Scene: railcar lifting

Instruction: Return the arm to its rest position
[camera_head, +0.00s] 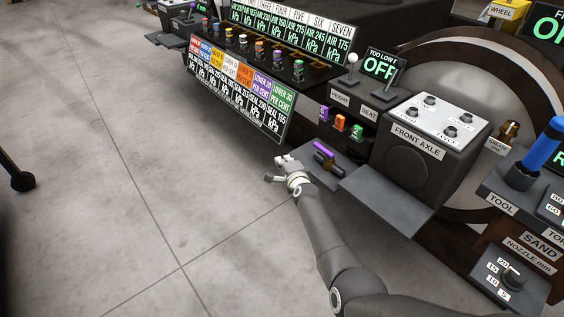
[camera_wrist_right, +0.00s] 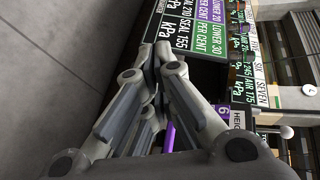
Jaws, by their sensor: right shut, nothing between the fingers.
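My right arm reaches in from the bottom of the head view. The gripper looks apart from the shelf. In the right wrist view the fingers of the right gripper (camera_wrist_right: 152,62) are shut with nothing between them. The label panel (camera_wrist_right: 207,35) lies beyond the fingertips, and a purple strip (camera_wrist_right: 169,137) shows between the finger links. My left gripper is not in view.
A long console with a hanging label board (camera_head: 238,103) stands behind the gripper. The FRONT AXLE box (camera_head: 420,150) and a tool stand with a blue handle (camera_head: 544,146) are to the right. Open concrete floor (camera_head: 110,190) lies to the left.

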